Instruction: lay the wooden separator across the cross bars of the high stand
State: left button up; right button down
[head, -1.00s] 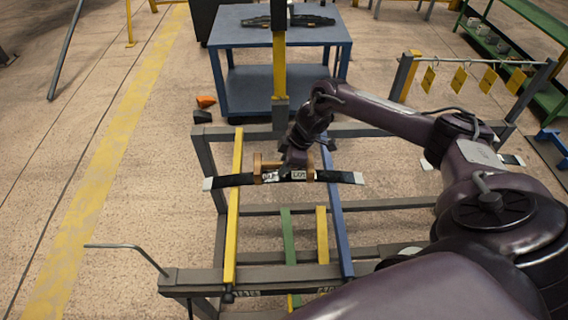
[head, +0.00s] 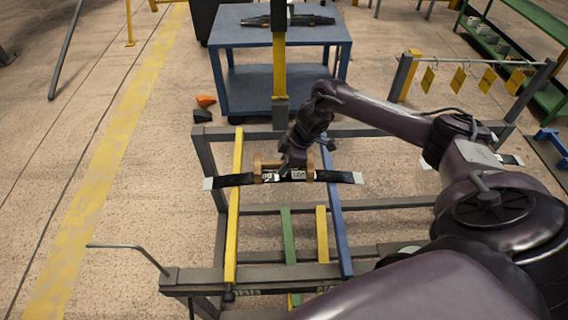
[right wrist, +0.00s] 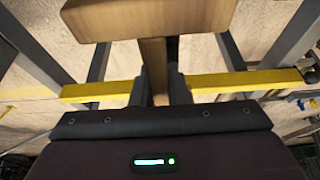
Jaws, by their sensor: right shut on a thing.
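The wooden separator (head: 258,164) is a light brown block piece above the middle of the high stand (head: 205,165). My right gripper (head: 292,163) is shut on it. In the right wrist view, the separator (right wrist: 150,20) shows as a wide block with a narrower stem between my fingers (right wrist: 155,90). The stand's yellow cross bar (head: 234,215) runs left of it in the head view and its blue cross bar (head: 335,215) right of it. Whether the separator touches anything below cannot be told. My left gripper is out of view.
A black leaf spring (head: 235,180) with white ends crosses both bars in the picture, at the separator. A blue table (head: 235,40) stands behind. A rack with yellow tags (head: 460,80) and a green shelf (head: 535,25) are at the right. Open floor lies left.

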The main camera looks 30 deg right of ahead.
jog(key=shift+f+b, duration=0.6)
jog(key=shift+f, duration=0.35)
jog(key=c, duration=1.3)
grip_release()
jog(key=b+v, duration=0.1)
jog(key=v, duration=0.6)
jog(key=shift+s+d+r, duration=0.1)
jog(key=shift+r, duration=0.3)
